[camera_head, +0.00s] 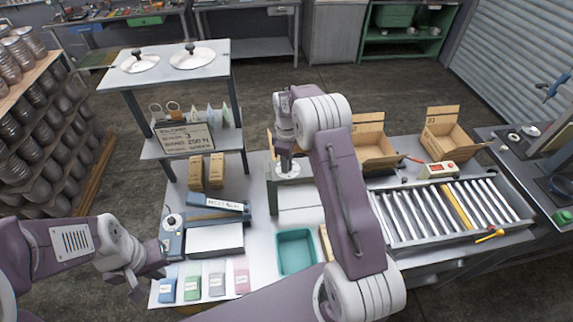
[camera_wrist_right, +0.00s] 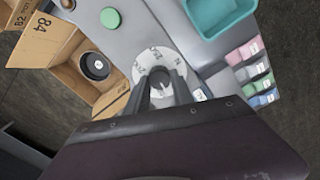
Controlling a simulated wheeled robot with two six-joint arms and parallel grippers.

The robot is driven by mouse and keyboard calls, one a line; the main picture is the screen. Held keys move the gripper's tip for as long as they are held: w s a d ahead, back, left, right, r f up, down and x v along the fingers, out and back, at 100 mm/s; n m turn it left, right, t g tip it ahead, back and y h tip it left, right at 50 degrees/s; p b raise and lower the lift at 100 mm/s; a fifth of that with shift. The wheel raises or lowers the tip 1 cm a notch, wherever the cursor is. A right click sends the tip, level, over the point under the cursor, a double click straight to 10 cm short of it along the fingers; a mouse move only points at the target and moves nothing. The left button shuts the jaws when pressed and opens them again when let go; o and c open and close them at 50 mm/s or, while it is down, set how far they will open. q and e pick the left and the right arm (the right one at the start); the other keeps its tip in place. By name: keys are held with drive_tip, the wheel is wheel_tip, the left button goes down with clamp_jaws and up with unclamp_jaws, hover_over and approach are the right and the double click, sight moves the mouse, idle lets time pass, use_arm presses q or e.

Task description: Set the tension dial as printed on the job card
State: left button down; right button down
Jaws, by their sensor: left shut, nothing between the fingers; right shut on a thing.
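The tension dial is a white marked disc (camera_wrist_right: 146,63) with a grey knob (camera_wrist_right: 160,82) in the right wrist view. In the head view the disc (camera_head: 288,170) sits in the middle of the bench. My right gripper (camera_wrist_right: 163,88) is shut on the knob from above; its fingers hide part of the markings, and I cannot tell the setting. My left gripper (camera_head: 152,280) is shut and empty at the bench's left front.
A blue machine (camera_head: 172,240) with a small dial and several coloured packets (camera_head: 217,280) are near my left gripper. A teal tray (camera_head: 296,252) is at the front middle. Open cartons (camera_head: 448,140) and a roller conveyor (camera_head: 490,210) are on the right.

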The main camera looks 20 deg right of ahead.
drive_tip(key=m+b, duration=0.1)
drive_tip(key=m, duration=0.3)
drive_tip(key=shift+d+m, duration=0.1)
drive_tip(key=shift+m, duration=0.2)
drive_tip(key=m, duration=0.5)
drive_tip(key=shift+w+b, duration=0.1)
drive_tip(key=shift+b, duration=0.25)
drive_tip(key=m, duration=0.5)
drive_tip(key=shift+d, duration=0.1)
drive_tip(key=m, duration=0.5)
drive_tip(key=shift+b, duration=0.35)
drive_tip(key=m, duration=0.5)
drive_tip(key=shift+d+m, duration=0.1)
drive_tip(key=shift+m, duration=0.3)
drive_tip(key=m, duration=0.5)
drive_tip(key=shift+s, duration=0.25)
drive_tip(key=m, duration=0.5)
drive_tip(key=shift+r+m, duration=0.1)
drive_tip(key=shift+m, duration=0.3)
drive_tip(key=m, duration=0.4)
drive_tip(key=shift+m, duration=0.3)
